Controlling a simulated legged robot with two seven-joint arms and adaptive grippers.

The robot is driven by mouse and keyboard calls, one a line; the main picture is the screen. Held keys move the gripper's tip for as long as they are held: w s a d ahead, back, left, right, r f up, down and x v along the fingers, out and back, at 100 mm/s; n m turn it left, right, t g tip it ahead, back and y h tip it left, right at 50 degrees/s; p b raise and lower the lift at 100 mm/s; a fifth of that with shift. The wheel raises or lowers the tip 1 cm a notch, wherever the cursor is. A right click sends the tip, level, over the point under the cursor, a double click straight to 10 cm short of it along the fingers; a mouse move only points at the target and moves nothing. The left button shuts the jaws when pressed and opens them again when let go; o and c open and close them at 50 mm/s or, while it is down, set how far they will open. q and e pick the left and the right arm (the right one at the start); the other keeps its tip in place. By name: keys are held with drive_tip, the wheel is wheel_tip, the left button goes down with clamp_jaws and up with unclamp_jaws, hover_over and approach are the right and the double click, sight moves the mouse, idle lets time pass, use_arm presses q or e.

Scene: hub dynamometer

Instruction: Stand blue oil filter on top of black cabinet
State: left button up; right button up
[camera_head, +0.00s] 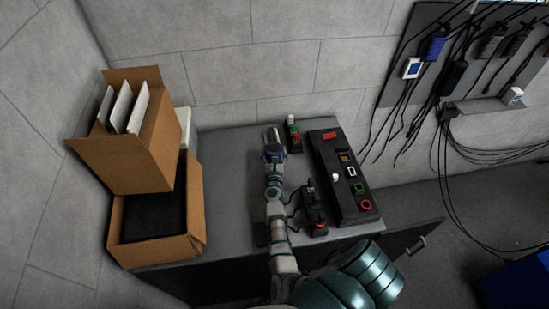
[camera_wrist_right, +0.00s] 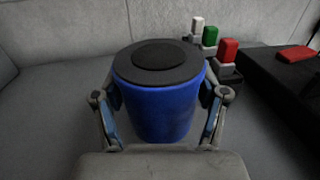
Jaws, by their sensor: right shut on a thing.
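The blue oil filter (camera_wrist_right: 158,112) is a blue cylinder with a black cap, upright in the right wrist view. My right gripper (camera_head: 272,142) is shut on it, one finger on each side. In the head view the filter is mostly hidden by the gripper. The black cabinet (camera_head: 232,165) has a dark grey top, and my right gripper is over its middle, towards the wall. The filter's base is hidden, so I cannot tell whether it touches the top. My left gripper is not in view.
Open cardboard boxes (camera_head: 150,160) are stacked at the cabinet's left. A black control panel (camera_head: 345,180) lies on the right, with small button boxes (camera_head: 292,135) (camera_head: 314,212) beside my arm. Cables hang from a wall board (camera_head: 430,75). Clear top lies left of the gripper.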

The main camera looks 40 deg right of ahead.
drive_tip(key=shift+a+f, duration=0.1)
drive_tip(key=shift+f, duration=0.6)
drive_tip(key=shift+w, duration=0.1)
drive_tip(key=shift+d, duration=0.5)
drive_tip(key=shift+s+d+f+b, duration=0.2)
drive_tip(key=shift+d+f+b, duration=0.2)
drive_tip(key=shift+d+f, duration=0.35)
drive_tip(key=shift+r, duration=0.1)
drive_tip(key=shift+a, duration=0.25)
drive_tip(key=shift+a+b, duration=0.25)
drive_tip(key=shift+b, duration=0.1)
drive_tip(key=shift+w+a, duration=0.15)
drive_tip(key=o, duration=1.2)
drive_tip(key=shift+a, duration=0.1)
drive_tip(key=shift+o, duration=1)
drive_tip(key=shift+d, duration=0.45)
drive_tip(key=shift+s+a+r+p, duration=0.2)
drive_tip(key=shift+s+r+p, duration=0.15)
drive_tip(key=shift+r+p, duration=0.3)
drive_tip(key=v, duration=0.6)
drive_tip(key=shift+a+f+b, duration=0.1)
drive_tip(key=shift+a+b, duration=0.15)
drive_tip(key=shift+b, duration=0.05)
drive_tip(key=shift+s+a, duration=0.35)
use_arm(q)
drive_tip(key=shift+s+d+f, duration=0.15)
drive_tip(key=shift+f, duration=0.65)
use_arm(e)
drive_tip(key=shift+d, duration=0.1)
